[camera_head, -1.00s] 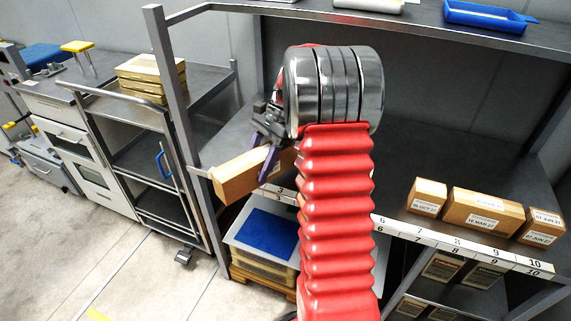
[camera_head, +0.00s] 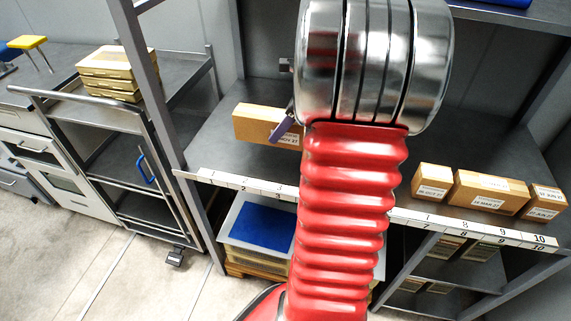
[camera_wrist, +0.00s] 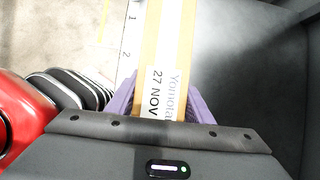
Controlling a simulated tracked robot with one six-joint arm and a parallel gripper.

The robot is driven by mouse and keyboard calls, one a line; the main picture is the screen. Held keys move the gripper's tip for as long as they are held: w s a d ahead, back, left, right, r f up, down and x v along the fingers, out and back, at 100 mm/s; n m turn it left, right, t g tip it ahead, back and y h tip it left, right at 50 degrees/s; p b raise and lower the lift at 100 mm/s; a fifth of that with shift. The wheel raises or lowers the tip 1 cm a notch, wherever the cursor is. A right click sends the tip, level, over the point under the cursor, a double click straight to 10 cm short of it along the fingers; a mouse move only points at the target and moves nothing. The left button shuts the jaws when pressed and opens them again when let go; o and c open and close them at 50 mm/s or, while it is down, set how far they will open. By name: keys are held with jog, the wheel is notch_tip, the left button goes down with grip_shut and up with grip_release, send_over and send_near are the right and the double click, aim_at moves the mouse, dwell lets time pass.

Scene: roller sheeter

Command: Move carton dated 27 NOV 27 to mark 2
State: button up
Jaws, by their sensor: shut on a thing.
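The carton (camera_head: 250,123) is a long orange-brown box with a white label. In the wrist view the label on the carton (camera_wrist: 149,50) reads 27 NOV. My gripper (camera_wrist: 160,108) is shut on it, with purple fingers on both sides. In the head view one purple finger (camera_head: 283,131) shows at the carton's right end; my arm hides the rest. The carton is over the shelf, behind the number strip; I cannot tell whether it touches the shelf. Mark 2 (camera_head: 243,189) is on the strip at the shelf's front edge. It also shows in the wrist view (camera_wrist: 126,55), left of the carton.
Several labelled cartons (camera_head: 488,193) stand on the right of the shelf (camera_head: 215,145), behind marks 7 to 10. The shelf's left part is clear apart from the held carton. A steel post (camera_head: 150,85) rises at the left end, near a trolley (camera_head: 130,163).

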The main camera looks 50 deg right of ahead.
aim_at(280, 143)
jog(key=shift+w+f, duration=0.1)
jog(key=shift+f, duration=3)
jog(key=shift+f, duration=1.9)
jog(key=o, duration=1.4)
jog(key=shift+f, duration=0.1)
jog(key=v, duration=1.2)
